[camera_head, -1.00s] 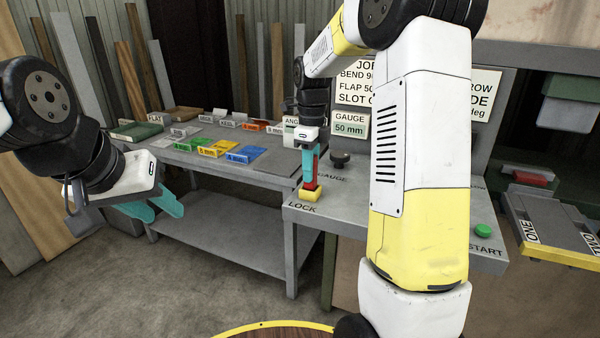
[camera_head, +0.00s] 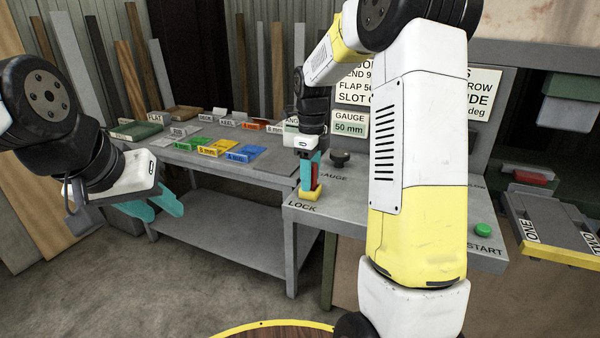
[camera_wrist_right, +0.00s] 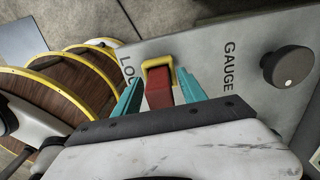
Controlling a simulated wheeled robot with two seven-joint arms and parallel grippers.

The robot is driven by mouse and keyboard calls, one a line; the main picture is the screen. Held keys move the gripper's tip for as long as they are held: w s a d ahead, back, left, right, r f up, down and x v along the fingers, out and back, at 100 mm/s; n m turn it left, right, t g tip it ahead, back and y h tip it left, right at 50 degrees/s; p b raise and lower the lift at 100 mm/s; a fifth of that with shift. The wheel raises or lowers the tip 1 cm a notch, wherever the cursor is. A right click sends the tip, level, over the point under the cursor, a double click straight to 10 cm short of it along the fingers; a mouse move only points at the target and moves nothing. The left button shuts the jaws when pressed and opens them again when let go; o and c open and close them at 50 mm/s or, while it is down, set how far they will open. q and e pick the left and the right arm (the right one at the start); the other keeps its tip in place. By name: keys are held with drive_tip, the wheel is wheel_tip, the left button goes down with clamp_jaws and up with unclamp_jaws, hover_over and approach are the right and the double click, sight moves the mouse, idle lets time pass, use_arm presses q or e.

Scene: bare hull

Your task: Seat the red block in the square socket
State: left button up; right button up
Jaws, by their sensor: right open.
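The red block (camera_head: 316,174) stands upright at the yellow-rimmed square socket (camera_head: 311,195) beside the word LOCK on the grey console. In the right wrist view the block (camera_wrist_right: 159,90) has its far end inside the yellow rim (camera_wrist_right: 157,62); how deep it sits is hidden. My right gripper (camera_head: 310,178) is over the socket. Its teal fingers are open, one on each side of the block, with gaps visible in the right wrist view (camera_wrist_right: 160,88). My left gripper (camera_head: 160,207) is open and empty, left of the console and in front of the grey table.
A black knob (camera_head: 340,159) stands behind the socket near GAUGE. A green START button (camera_head: 482,230) is at the console's right. The table (camera_head: 262,176) behind holds several coloured labelled pieces. My right arm hides the console's middle.

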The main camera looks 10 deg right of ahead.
wheel_tip(320, 180, up, 11)
drive_tip(key=shift+f, duration=0.2)
drive_tip(key=shift+r, duration=0.75)
drive_tip(key=s+a+f+n+t+y, duration=0.1)
drive_tip(key=s+n+t, duration=0.5)
drive_tip(key=s+n, duration=1.8)
drive_tip(key=shift+s+a+f+n+y, duration=0.15)
drive_tip(key=shift+a+n+y, duration=0.45)
drive_tip(key=shift+n, duration=0.1)
drive_tip(key=shift+c, duration=0.2)
